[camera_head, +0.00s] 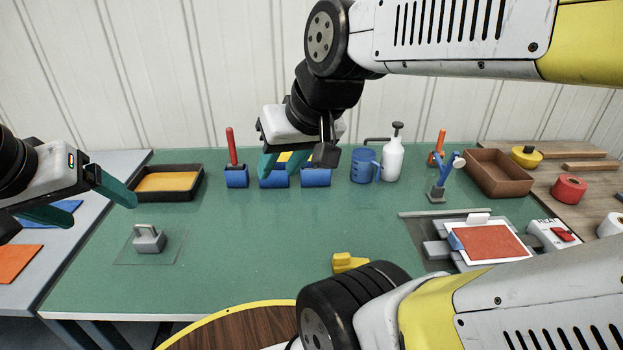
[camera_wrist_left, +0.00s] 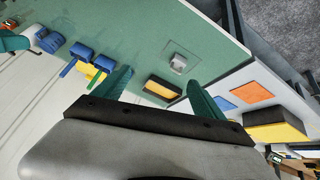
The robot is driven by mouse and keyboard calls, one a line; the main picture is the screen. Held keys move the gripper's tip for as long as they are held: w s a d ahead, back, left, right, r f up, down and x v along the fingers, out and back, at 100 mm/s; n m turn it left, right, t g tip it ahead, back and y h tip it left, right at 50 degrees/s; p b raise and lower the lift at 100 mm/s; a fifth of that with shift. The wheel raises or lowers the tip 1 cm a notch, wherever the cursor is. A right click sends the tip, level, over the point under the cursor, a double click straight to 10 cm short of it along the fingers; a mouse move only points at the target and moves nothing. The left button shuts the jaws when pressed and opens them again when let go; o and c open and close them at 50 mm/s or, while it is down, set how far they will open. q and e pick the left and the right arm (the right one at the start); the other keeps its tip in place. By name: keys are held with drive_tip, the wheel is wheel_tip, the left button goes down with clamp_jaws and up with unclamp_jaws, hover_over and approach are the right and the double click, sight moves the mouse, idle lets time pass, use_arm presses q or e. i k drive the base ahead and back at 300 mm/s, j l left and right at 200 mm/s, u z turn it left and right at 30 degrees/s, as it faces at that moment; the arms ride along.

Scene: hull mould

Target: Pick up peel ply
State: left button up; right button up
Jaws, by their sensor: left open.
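Nothing in view is clearly marked as peel ply, and I cannot tell which sheet it is. A flat blue sheet (camera_head: 62,209) and a flat orange sheet (camera_head: 17,262) lie on the grey side table at the left. The orange sheet (camera_wrist_left: 250,93) and the blue sheet (camera_wrist_left: 224,103) also show in the left wrist view. My left gripper (camera_head: 100,212) is open and empty, above the left edge of the green table, with one finger in front of the blue sheet. My right gripper (camera_head: 284,168) looks open over the back of the green table, near the blue holders.
A black tray with orange content (camera_head: 197,190) and a grey handled block (camera_head: 150,239) stand near my left gripper. Blue holders (camera_head: 236,178), a blue jug (camera_head: 363,165) and a white bottle (camera_head: 393,160) line the back. The green table's middle is clear.

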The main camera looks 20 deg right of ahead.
sight(488, 243)
drive_tip(key=z, duration=2.4)
drive_tip(key=i+l+u, duration=0.25)
drive_tip(key=l+u, duration=0.15)
drive_tip(key=u, duration=0.15)
